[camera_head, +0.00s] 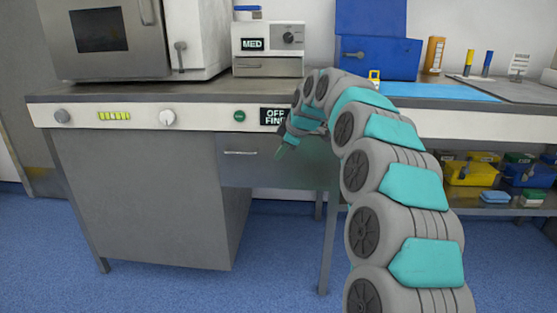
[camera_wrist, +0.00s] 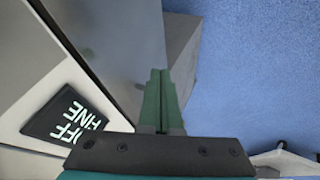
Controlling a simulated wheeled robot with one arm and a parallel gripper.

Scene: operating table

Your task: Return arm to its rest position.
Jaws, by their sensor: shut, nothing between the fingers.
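My arm rises at the right of the head view and bends over toward the table's front edge. My gripper (camera_head: 281,153) hangs at its end, pointing down and left in front of the grey drawer (camera_head: 240,170). In the wrist view the two green fingers of my gripper (camera_wrist: 160,75) are pressed together with nothing between them. The black sign with white letters (camera_head: 273,116) is on the front panel just behind the wrist, partly covered by the arm. The same sign (camera_wrist: 66,118) shows at the lower left in the wrist view.
The table (camera_head: 160,92) carries a steel oven-like machine (camera_head: 105,38), a MED box (camera_head: 268,50), a blue box (camera_head: 378,55) and a blue mat (camera_head: 440,91). A lower shelf at right holds a yellow bin (camera_head: 470,174). Blue floor (camera_head: 190,285) is open in front.

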